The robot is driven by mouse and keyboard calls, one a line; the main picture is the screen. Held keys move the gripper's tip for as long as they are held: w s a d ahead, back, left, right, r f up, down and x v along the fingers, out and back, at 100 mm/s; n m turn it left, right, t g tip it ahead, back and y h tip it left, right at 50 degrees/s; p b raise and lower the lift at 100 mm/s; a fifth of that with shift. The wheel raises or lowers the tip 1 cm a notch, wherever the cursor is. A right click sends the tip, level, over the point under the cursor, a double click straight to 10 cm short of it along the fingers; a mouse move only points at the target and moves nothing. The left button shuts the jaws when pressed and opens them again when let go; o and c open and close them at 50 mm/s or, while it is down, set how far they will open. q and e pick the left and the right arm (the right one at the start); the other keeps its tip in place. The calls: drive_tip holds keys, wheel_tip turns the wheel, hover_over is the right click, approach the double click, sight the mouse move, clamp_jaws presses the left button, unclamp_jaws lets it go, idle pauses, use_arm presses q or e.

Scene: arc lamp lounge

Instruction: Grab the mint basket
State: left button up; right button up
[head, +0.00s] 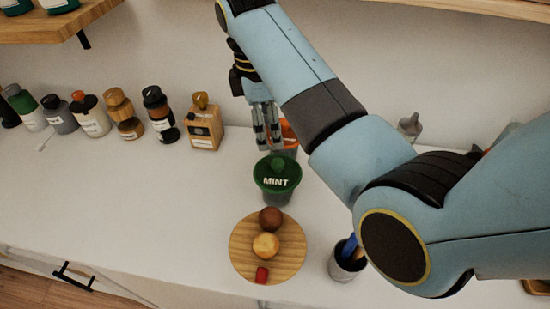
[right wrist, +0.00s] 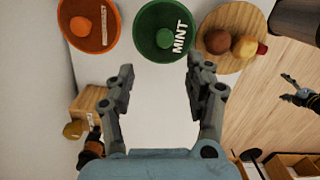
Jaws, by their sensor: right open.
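The mint basket (head: 277,190) is a green tapered tub with a white MINT label and a round green knob in its top. It stands upright on the white counter in the head view, and it shows at the top of the right wrist view (right wrist: 150,28). My right gripper (head: 268,146) is open and empty, just behind and left of the basket in the head view. In the right wrist view, the basket lies beyond the spread fingers (right wrist: 160,70), not between them. A small dark gripper (right wrist: 300,92), seemingly my left, shows at that view's right edge.
An orange tub (head: 291,133) stands close behind the mint basket. A round wooden board (head: 240,250) with brown, tan and red items lies in front. A dark cup (head: 342,262) stands right of the board.

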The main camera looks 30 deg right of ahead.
sight(278, 162)
drive_tip(key=f, duration=0.2)
drive_tip(key=s+f, duration=0.1)
drive_tip(key=f, duration=0.1)
drive_tip(key=shift+d+f, duration=0.15)
drive_tip(key=shift+f, duration=0.05)
drive_tip(key=shift+w+d+f, duration=0.1)
drive_tip(key=shift+f, duration=0.25)
drive_tip(key=f, duration=0.3)
drive_tip(key=f+p, duration=0.1)
drive_tip(key=shift+s+d+f, duration=0.2)
drive_tip(key=shift+s+d, duration=0.1)
drive_tip(key=shift+s, duration=0.05)
drive_tip(key=shift+f, duration=0.45)
drive_tip(key=shift+c, duration=1.1)
drive_tip(key=c, duration=0.5)
use_arm(q)
drive_tip(key=shift+s+a+r, duration=0.15)
drive_tip(key=shift+s+r, duration=0.05)
drive_tip(key=shift+s, duration=0.35)
drive_tip(key=shift+s+a+r, duration=0.15)
drive_tip(key=shift+s, duration=0.4)
use_arm(e)
clamp_jaws()
